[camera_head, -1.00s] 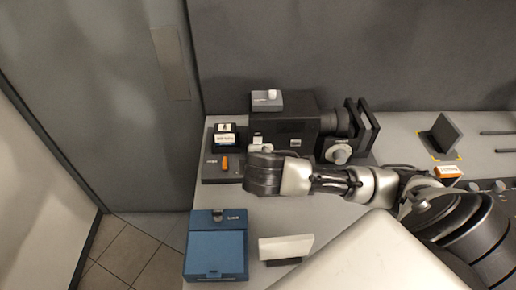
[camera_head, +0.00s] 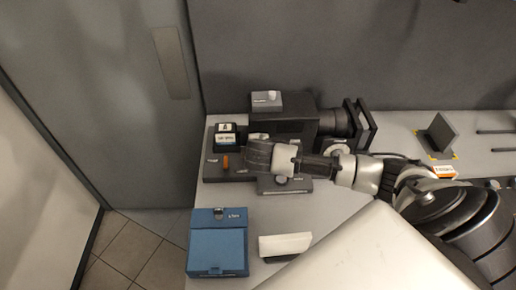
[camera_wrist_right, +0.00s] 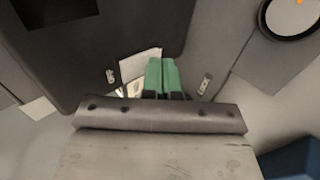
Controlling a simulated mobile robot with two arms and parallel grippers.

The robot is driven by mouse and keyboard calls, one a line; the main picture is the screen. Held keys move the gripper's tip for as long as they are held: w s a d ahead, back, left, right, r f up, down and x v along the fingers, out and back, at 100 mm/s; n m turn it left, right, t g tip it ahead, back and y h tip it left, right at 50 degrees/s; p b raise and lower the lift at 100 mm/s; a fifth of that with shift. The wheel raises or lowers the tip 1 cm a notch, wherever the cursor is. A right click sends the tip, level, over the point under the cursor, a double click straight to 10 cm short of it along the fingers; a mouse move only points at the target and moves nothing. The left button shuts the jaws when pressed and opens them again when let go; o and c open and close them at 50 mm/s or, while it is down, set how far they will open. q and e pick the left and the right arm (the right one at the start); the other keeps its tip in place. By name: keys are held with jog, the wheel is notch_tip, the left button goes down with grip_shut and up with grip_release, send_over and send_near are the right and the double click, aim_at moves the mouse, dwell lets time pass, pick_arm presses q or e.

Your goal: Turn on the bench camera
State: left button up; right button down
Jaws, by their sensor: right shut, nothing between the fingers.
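The bench camera (camera_head: 284,132) is a black box with its lens pointing right, standing on the bench in the head view. My right arm reaches in from the right, and my right gripper (camera_head: 258,153) is at the camera's front left corner. In the right wrist view its green fingertips (camera_wrist_right: 163,76) are together and empty, over a white label (camera_wrist_right: 140,65) beside a dark panel (camera_wrist_right: 120,35). My left gripper is not in view.
A blue case (camera_head: 217,250) and a white block (camera_head: 285,245) are at the front. A dark base with an orange lever (camera_head: 226,162) is left of my gripper. A grey box with a knob (camera_head: 285,184) lies below my arm. A dark stand (camera_head: 440,134) is right.

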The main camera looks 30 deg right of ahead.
jog(key=shift+f, duration=0.15)
jog(key=shift+w+d, duration=0.1)
jog(key=shift+r+p, duration=0.9)
jog(key=shift+r, duration=0.1)
